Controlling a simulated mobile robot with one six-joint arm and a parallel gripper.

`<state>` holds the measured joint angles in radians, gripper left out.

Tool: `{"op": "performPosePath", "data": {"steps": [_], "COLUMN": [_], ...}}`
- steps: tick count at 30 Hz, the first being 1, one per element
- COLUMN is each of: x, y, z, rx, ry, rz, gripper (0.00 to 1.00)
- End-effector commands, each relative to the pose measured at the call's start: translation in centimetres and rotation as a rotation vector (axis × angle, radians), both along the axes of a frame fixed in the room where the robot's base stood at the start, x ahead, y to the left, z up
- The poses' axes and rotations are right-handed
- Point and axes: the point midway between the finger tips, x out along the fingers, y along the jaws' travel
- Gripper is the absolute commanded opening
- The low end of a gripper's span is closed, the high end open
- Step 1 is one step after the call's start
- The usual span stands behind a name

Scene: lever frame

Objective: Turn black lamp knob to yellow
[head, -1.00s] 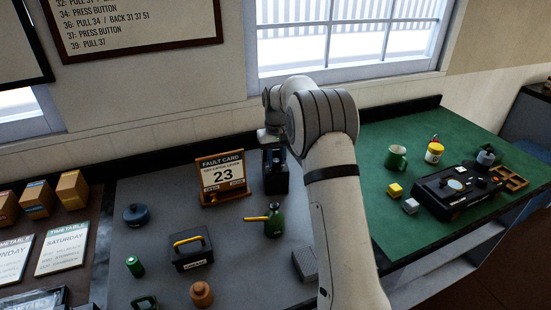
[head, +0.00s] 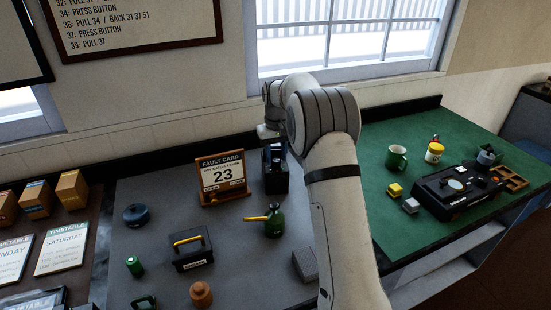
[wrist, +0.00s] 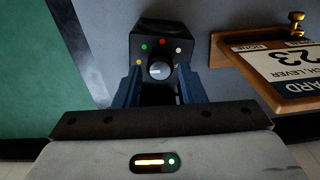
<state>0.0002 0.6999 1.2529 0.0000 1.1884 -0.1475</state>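The black lamp (wrist: 153,33) is a dark box in the upper middle of the wrist view. Its face carries a round grey knob (wrist: 159,71) with a pale pointer mark, whose exact direction is hard to read. Coloured dots surround the knob: yellow-orange (wrist: 139,62) at left, green (wrist: 145,47), red (wrist: 162,42) and white (wrist: 178,50). My gripper (wrist: 159,76) is open, its blue fingers on either side of the knob; contact cannot be told. In the head view the lamp (head: 277,181) stands below my wrist, with the gripper (head: 273,153) at its top.
The fault card stand (head: 222,179) is close left of the lamp; its wooden edge (wrist: 222,50) shows at right in the wrist view. A green oil can (head: 273,224) and a black box with yellow handle (head: 190,249) stand in front. The green mat (head: 400,240) lies right.

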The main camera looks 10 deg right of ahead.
Motion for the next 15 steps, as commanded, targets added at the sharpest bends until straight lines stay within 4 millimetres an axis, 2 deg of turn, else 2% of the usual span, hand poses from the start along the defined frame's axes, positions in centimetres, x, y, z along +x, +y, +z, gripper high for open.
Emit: {"op": "performPosePath", "data": {"steps": [9, 15], "x": [0.1, 0.0], "y": [0.0, 0.0], "z": [5.2, 6.4], "rx": [0.0, 0.0], "ry": [-0.003, -0.001], "rz": [0.0, 0.0], "gripper": [0.37, 0.37]}}
